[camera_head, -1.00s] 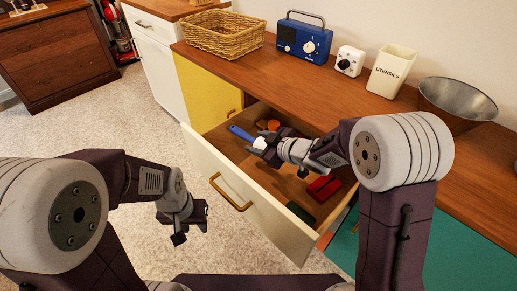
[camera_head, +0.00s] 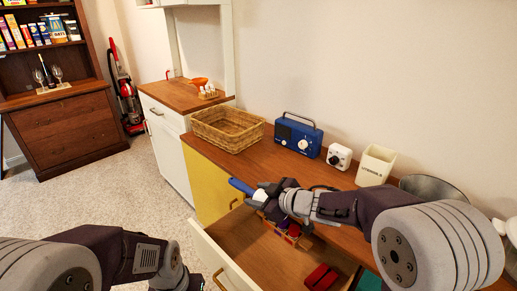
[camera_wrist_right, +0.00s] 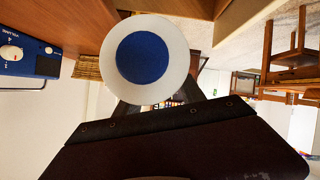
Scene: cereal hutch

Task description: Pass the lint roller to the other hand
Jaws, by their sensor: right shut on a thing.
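The lint roller has a blue handle (camera_head: 241,186) that sticks out to the left of my right gripper (camera_head: 264,195) in the head view. The gripper is shut on the roller and holds it above the open drawer; the white roll is mostly hidden there. In the right wrist view the roller's white round end with a blue centre (camera_wrist_right: 143,56) faces the camera, just beyond the dark gripper body. My left gripper (camera_head: 186,282) is at the bottom edge of the head view, left of the drawer, partly cut off; its fingers do not show clearly.
The open drawer (camera_head: 252,252) holds a red item (camera_head: 320,277) and other small things. On the counter behind stand a wicker basket (camera_head: 228,130), blue radio (camera_head: 298,134), white timer (camera_head: 339,157), utensil holder (camera_head: 375,166) and metal bowl (camera_head: 432,188). Open floor lies left.

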